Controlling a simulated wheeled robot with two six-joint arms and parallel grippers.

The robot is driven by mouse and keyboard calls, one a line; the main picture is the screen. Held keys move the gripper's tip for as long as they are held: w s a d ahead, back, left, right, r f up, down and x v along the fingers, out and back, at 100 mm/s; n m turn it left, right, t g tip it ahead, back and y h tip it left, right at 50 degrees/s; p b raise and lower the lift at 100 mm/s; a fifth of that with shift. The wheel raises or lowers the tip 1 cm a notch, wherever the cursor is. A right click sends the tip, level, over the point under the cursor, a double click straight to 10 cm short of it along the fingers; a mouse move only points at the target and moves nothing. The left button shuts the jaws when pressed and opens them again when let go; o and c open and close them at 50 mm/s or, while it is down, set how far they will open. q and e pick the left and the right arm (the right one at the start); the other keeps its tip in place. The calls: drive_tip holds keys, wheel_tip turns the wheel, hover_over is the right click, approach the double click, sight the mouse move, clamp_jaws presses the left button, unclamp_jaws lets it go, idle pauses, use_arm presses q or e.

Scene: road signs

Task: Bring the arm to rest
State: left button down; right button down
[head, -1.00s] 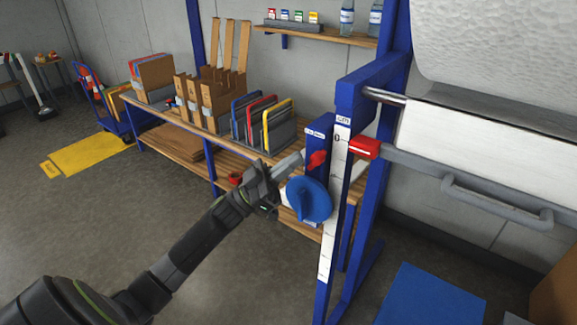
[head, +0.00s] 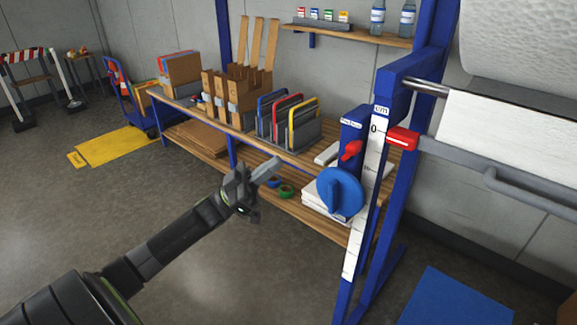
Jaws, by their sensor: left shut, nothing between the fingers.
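My left gripper (head: 264,171) reaches in from the lower left. Its fingers are shut and hold nothing. It is in mid-air in front of the workbench's lower shelf, left of the blue round knob (head: 340,191) and clear of it. The knob sits on a blue post beside a white measuring scale (head: 363,215), with a small red lever (head: 351,150) above it. My right gripper is not in view.
The workbench (head: 220,124) carries cardboard dividers and a rack of coloured folders (head: 289,118). A roll of white material hangs on a blue frame (head: 398,215) at right. A blue mat (head: 455,298) lies on the floor.

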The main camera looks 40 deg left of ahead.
use_arm(q)
drive_tip(key=shift+s+a+f, duration=0.25)
drive_tip(key=shift+s+a, duration=0.1)
drive_tip(key=shift+a, duration=0.1)
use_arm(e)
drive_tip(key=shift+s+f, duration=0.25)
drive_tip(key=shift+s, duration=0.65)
